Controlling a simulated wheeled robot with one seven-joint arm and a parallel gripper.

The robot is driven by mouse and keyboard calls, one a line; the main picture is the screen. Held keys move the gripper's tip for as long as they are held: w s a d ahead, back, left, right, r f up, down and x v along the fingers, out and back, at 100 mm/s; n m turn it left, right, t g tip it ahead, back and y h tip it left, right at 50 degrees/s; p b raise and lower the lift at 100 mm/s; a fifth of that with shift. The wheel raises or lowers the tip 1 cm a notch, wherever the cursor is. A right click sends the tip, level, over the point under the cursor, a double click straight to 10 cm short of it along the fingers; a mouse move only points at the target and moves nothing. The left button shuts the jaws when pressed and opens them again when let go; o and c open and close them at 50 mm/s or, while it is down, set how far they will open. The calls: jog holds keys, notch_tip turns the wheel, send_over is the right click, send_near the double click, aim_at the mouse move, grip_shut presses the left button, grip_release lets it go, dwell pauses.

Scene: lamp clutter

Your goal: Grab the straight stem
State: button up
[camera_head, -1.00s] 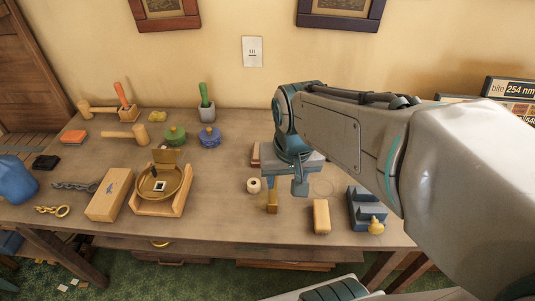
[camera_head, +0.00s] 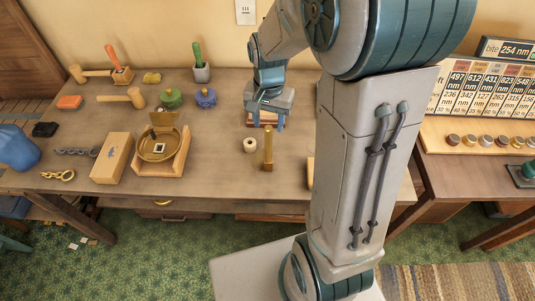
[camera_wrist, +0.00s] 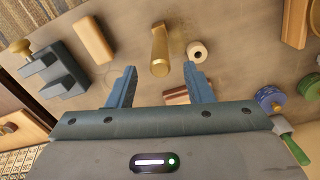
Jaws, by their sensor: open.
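The straight stem is most likely the slim brass post (camera_head: 268,148), which appears to stand upright near the table's front edge. In the wrist view, the brass post (camera_wrist: 159,48) lies just beyond the gap between the fingertips, roughly centred. My gripper (camera_head: 266,122) is above the table behind the post in the head view, fingers pointing down. In the wrist view, its two blue fingers (camera_wrist: 160,72) are spread apart with nothing held between them. The post does not touch either finger as far as I can see.
A cream tape roll (camera_head: 250,145) stands close left of the post. A reddish block (camera_head: 263,118) is behind it, partly under my gripper. A wooden block (camera_wrist: 94,40) and a blue-grey stepped block (camera_wrist: 54,72) lie to one side.

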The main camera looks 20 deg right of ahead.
aim_at(268, 136)
jog(key=shift+f+p, duration=0.4)
jog(key=shift+f, duration=2.75)
grip_shut()
